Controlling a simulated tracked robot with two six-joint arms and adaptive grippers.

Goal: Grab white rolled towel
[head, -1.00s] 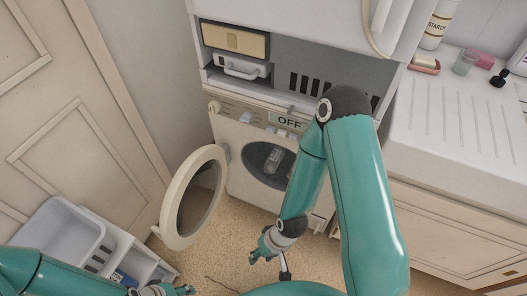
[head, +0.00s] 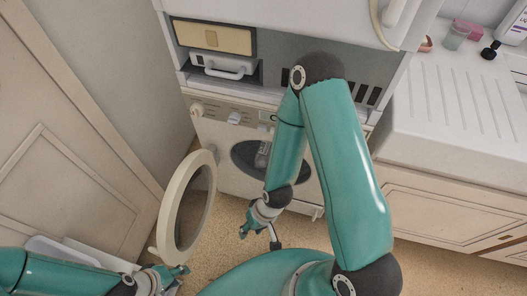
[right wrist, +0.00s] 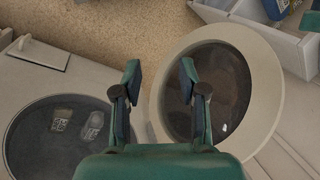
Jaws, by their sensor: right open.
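I cannot make out a white rolled towel in either view. The washing machine's round opening (head: 240,160) is partly hidden by my right arm. A small grey item (head: 262,153) shows inside it. The right wrist view shows two pale items (right wrist: 62,118) (right wrist: 92,125) in the dark opening. My right gripper (head: 259,236) is open and empty, low in front of the machine. In the right wrist view its fingers (right wrist: 160,76) point up between the opening and the door. My left gripper (head: 168,278) is at the lower left; its jaw state is unclear.
The machine's round door (head: 163,205) stands open on the left, close to my left gripper. A counter (head: 450,115) with a pink sponge (head: 468,28) is at the right. A pale container (head: 70,252) is partly hidden at lower left. Bare floor (head: 215,225) lies before the machine.

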